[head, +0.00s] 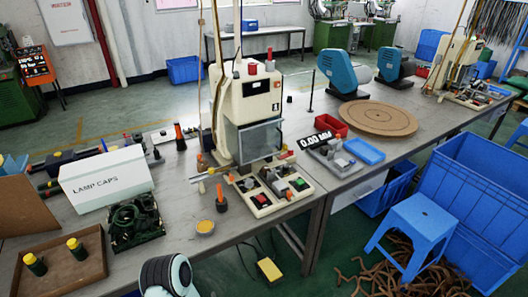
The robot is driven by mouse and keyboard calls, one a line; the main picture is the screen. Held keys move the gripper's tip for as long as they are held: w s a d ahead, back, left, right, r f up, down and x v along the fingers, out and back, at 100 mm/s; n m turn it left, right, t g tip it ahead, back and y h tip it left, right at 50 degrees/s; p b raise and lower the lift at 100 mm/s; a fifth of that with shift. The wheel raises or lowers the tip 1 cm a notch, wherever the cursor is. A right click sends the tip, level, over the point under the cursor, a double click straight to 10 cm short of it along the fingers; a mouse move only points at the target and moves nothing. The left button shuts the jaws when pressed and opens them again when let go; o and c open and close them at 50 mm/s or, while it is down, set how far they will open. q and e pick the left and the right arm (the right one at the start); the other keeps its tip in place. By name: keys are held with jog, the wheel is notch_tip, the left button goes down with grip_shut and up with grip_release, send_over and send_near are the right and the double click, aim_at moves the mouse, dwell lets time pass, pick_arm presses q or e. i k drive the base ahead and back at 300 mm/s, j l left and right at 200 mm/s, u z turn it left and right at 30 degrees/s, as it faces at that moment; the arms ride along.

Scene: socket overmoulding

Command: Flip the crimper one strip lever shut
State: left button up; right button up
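A beige crimping machine (228,112) stands on the near workbench, in the middle of the head view. It has a red knob on top, a small dark display and a clear guard low on its front. A thin pale bar with an orange-yellow end (212,172) sticks out at its lower left; it may be the strip lever, but I cannot tell, nor whether it is open or shut. Neither gripper is in view; only a white and black rounded part of mine shows at the bottom edge.
A base plate with coloured buttons (262,200) lies before the machine. A white LAMP CAPS box (106,183), a dark green coil (135,220) and a brown tray (62,283) stand to the left. A round wooden disc (366,118) and a blue tray (364,151) lie right.

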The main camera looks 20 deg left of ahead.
aim_at(229, 173)
jog(key=i+l, duration=0.15)
jog(key=i, duration=0.25)
jog(key=i+l, duration=0.15)
jog(key=i, duration=0.3)
jog(key=u, duration=1.55)
